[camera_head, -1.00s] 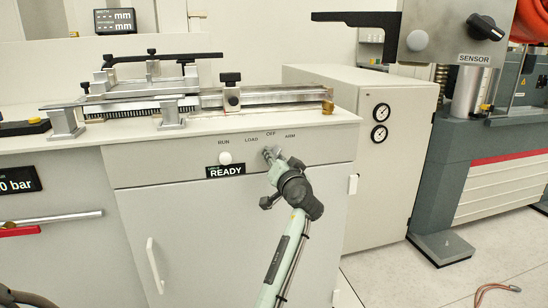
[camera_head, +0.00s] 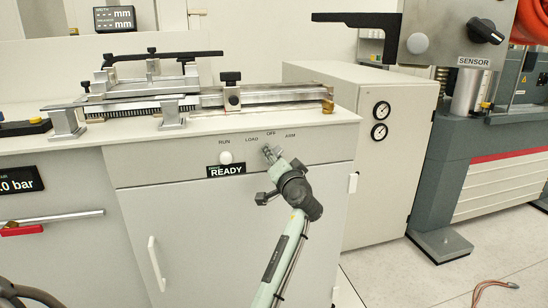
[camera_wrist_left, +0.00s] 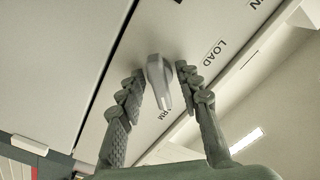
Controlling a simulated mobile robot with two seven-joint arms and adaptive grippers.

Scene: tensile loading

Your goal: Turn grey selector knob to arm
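The grey selector knob (camera_wrist_left: 157,78) sits on the front panel of the grey cabinet. In the left wrist view its narrow end points down beside the partly covered ARM label (camera_wrist_left: 162,114). My left gripper (camera_wrist_left: 160,72) is open, with one finger on each side of the knob and a small gap visible on both sides. In the head view my left gripper (camera_head: 270,155) reaches up to the panel below the OFF label (camera_head: 271,134) and largely hides the knob. The ARM label (camera_head: 290,135) is to its right. My right gripper is not in view.
A white button (camera_head: 225,158) and a READY display (camera_head: 226,171) are left of the knob. A metal fixture (camera_head: 180,97) stands on the cabinet top above. A cabinet with two gauges (camera_head: 380,122) is at the right. The space before the cabinet is free.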

